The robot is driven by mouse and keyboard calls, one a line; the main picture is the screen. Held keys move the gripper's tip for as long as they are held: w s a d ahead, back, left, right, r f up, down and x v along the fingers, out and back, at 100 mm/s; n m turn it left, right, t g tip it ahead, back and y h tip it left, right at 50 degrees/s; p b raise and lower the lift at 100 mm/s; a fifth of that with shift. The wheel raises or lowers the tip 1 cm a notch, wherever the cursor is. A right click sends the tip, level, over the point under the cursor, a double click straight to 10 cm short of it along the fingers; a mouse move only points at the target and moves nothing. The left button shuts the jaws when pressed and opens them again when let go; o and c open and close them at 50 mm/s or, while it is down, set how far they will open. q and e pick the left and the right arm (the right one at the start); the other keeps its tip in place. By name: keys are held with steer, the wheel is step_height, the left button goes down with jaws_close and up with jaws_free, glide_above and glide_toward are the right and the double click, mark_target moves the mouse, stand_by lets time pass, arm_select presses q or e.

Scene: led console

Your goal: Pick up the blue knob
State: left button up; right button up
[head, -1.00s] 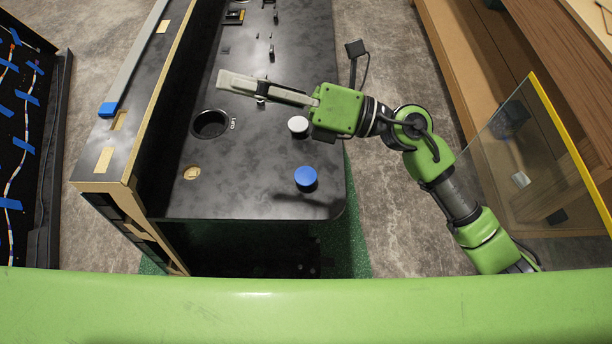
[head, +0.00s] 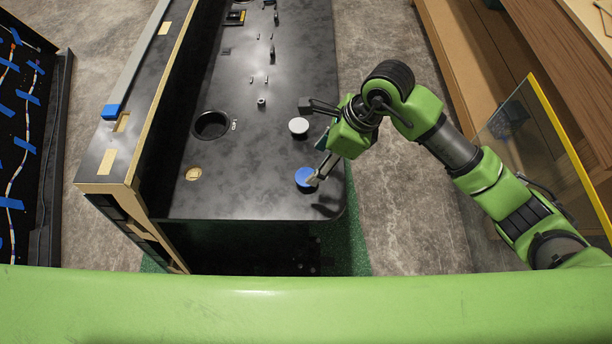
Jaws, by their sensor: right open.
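The blue knob (head: 303,177) is a round blue disc near the front right corner of the black console top (head: 245,195). My right gripper (head: 315,180) reaches in from the right and points down toward the front left. Its fingertips overlap the right edge of the knob in the head view. The gripper is open; I cannot tell whether it touches the knob. A fingertip covers part of the knob's right side. My left gripper does not show.
A white knob (head: 298,126) stands behind the blue one, close to my right wrist. A dark round hole (head: 211,125) lies to the left. A yellow-edged glass panel (head: 535,135) stands at the right, near my right arm. The console top between hole and blue knob is clear.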

mark_target(306, 177)
steer(key=shift+x, duration=1.1)
steer(key=p+x, duration=0.1)
steer(key=x, duration=0.3)
steer(key=shift+s+a+f+p, duration=0.1)
steer(key=shift+f+p, duration=0.25)
steer(key=shift+p, duration=0.05)
steer(key=shift+a+f, duration=0.15)
steer(key=shift+f, duration=0.25)
steer(key=c, duration=1.2)
